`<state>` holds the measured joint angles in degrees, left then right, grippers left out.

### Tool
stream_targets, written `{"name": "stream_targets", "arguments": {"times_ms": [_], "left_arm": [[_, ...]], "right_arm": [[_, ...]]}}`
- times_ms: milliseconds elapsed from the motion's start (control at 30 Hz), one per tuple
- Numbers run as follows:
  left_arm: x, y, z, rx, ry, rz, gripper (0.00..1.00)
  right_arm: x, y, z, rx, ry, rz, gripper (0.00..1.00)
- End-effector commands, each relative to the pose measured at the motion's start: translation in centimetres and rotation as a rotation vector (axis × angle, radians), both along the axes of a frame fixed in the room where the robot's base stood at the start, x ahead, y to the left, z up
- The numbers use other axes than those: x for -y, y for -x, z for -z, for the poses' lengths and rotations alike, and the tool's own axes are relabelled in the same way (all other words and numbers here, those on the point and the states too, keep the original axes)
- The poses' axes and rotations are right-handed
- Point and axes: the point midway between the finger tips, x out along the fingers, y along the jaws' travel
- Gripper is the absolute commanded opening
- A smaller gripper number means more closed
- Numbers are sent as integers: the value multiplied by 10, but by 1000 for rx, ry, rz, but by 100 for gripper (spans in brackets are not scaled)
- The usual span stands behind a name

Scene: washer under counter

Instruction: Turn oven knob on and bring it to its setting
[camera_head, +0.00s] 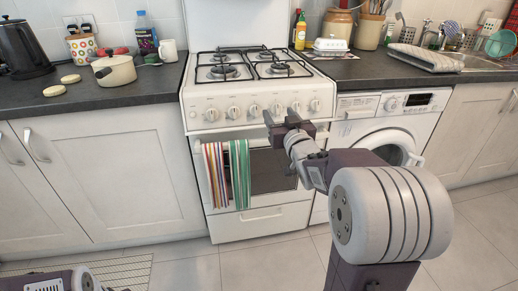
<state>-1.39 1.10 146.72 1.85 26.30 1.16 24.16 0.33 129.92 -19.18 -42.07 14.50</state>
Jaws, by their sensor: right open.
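The white oven (261,225) stands in the middle of the counter, with a row of several white knobs (234,113) along its front panel under the hob. My right gripper (281,112) is open and in front of the right part of that row. Its fingers overlap knobs there, and I cannot tell whether they touch one. Knobs at the right end (315,105) show clear of the gripper. The knob settings are too small to read.
A striped towel (218,175) hangs on the oven door's handle. A washer (388,126) stands to the right of the oven. A cream pot (115,71) and a black kettle (22,48) stand on the left counter. A wire rack (125,270) lies on the floor at lower left.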

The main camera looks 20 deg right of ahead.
Motion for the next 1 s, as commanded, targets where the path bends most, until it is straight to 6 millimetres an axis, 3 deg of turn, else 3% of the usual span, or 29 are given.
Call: {"name": "stream_targets", "arguments": {"times_ms": [33, 67, 333, 700, 1000], "left_arm": [[0, 0, 24, 1, 0, 0, 36], [0, -1, 26, 1, 0, 1, 36], [0, -1, 26, 2, 0, 0, 36], [0, -1, 46, 1, 0, 0, 36], [0, -1, 48, 1, 0, 0, 36]], "right_arm": [[8, 3, 24, 1, 0, 17, 58], [11, 4, 26, 0, 0, 24, 58], [18, 3, 26, -2, -1, 37, 58], [33, -65, 29, -3, -1, 36, 58], [38, -83, 26, -4, -1, 36, 58]]}}
